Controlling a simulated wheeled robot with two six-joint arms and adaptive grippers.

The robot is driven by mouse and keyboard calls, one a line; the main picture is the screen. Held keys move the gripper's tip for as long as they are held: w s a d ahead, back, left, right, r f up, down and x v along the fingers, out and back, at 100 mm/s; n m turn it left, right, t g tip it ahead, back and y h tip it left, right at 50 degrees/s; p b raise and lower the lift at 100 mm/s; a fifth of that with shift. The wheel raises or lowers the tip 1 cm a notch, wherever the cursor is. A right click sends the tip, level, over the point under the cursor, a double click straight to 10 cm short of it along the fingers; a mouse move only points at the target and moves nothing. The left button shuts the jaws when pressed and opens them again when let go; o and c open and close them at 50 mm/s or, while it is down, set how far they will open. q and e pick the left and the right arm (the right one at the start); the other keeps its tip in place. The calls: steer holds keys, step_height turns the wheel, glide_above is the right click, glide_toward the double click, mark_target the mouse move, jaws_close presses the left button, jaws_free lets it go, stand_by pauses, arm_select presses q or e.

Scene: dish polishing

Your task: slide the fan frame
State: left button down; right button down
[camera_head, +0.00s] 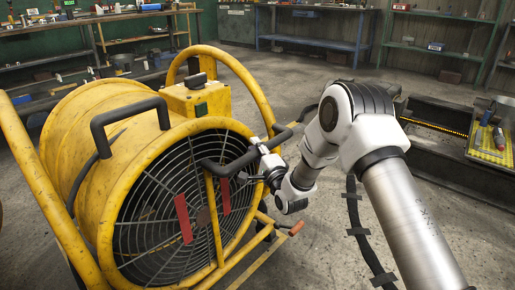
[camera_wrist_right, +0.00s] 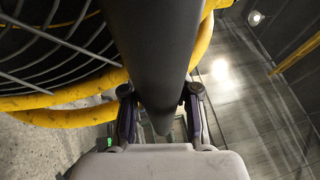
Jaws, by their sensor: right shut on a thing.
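The large yellow fan (camera_head: 75,130) stands at the left of the head view, with a round dark wire grille. Its yellow tubular frame (camera_head: 30,175) runs around it and under it. A dark handle bar (camera_head: 228,170) crosses in front of the grille. My right gripper (camera_head: 266,167) is at this bar, just right of the grille. In the right wrist view the dark bar (camera_wrist_right: 155,45) runs between the two fingers of the gripper (camera_wrist_right: 158,105), which is shut on it. The bar hides part of the view beyond. My left gripper is not in view.
A dark bench-like unit (camera_head: 455,150) with a yellow tray (camera_head: 490,150) stands at the right. Shelves and a blue workbench (camera_head: 318,45) line the back. Open concrete floor (camera_head: 285,75) lies behind the fan.

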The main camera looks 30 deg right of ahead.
steer(key=shift+s+a+f, duration=0.15)
steer(key=shift+a+f, duration=0.05)
steer(key=shift+f, duration=0.35)
steer(key=c, duration=0.9)
jaws_free()
steer(key=shift+o, duration=0.3)
steer(key=shift+a, duration=0.1)
steer(key=shift+r, duration=0.15)
steer(key=s+f, duration=0.2)
steer(key=s, duration=0.9)
steer(key=shift+s, duration=0.25)
steer(key=shift+f, duration=0.1)
